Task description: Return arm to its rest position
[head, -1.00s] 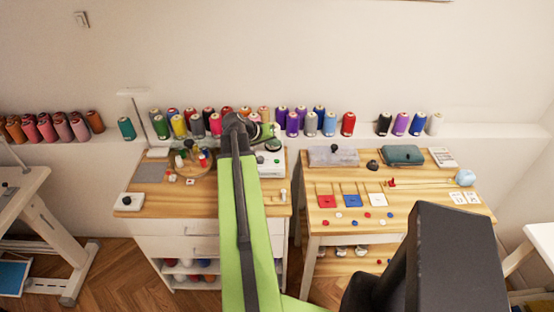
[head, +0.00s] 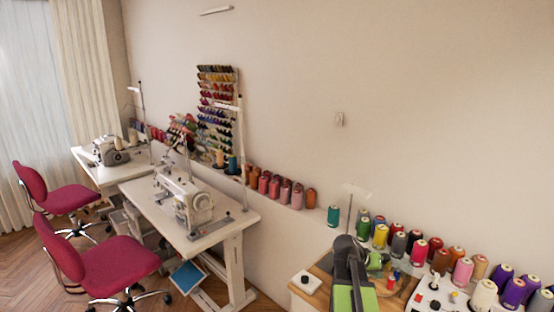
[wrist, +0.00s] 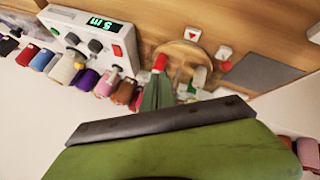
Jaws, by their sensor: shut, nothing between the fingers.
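My arm, green with dark joints, rises at the lower right of the head view over the wooden sewing table (head: 312,283). My gripper (head: 375,262) is partly hidden behind the dark joint there. In the wrist view its narrow green fingers (wrist: 157,93) are together, with nothing held between them. They hang above the table, in front of a round wooden tray (wrist: 193,52) with small items on it. A red-topped item (wrist: 160,62) shows close beside the fingertips in that view; I cannot tell whether they touch.
A row of thread spools (head: 437,258) stands behind the table. A white control box (wrist: 90,45) with a green display and a grey pad (wrist: 262,72) lie near the gripper. To the left are a sewing machine (head: 188,205) and pink chairs (head: 105,265). Floor shows between them.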

